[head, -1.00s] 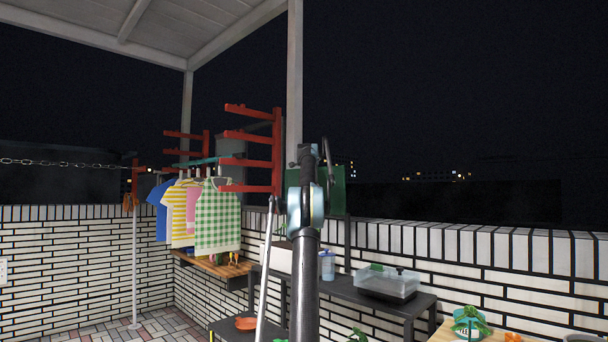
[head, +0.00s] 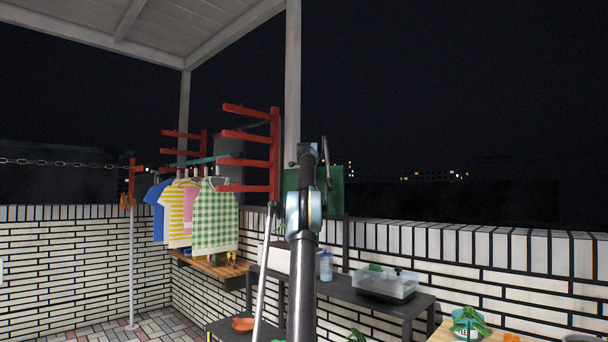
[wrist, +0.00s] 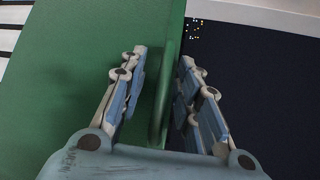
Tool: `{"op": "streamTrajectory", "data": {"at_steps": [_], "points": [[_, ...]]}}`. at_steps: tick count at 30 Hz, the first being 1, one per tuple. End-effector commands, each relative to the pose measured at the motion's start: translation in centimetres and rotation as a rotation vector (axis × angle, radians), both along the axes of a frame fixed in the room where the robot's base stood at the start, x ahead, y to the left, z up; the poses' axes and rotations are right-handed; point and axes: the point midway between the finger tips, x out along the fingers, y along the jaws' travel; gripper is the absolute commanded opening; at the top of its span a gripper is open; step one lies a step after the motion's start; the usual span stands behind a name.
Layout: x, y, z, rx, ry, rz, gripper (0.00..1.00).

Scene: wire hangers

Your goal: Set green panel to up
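The green panel (head: 337,190) stands behind my raised arm in the head view, near the white post, and is partly hidden by the arm. In the wrist view the green panel (wrist: 75,85) fills the left side, with a raised green edge running up the middle. My gripper (wrist: 163,56) is open, with one finger on each side of that edge. The left finger is over the green face and the right finger is over the dark area. A gap shows between the left finger and the edge; I cannot tell whether the right finger touches it.
A red rack (head: 275,150) and hanging shirts (head: 214,220) are left of my arm. A dark shelf (head: 345,292) bears a clear bin (head: 386,284) and a bottle (head: 326,266). A white brick wall (head: 480,250) runs behind.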

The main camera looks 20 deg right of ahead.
Motion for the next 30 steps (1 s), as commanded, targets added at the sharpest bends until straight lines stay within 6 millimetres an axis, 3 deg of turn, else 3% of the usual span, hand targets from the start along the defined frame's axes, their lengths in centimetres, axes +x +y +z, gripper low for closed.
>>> {"op": "streamTrajectory", "data": {"at_steps": [11, 30], "points": [[-1.0, 0.4, 0.4, -0.003, -0.001, -0.001, 0.30], [-6.9, 2.7, 1.3, -0.001, 0.000, 0.001, 0.30]]}}
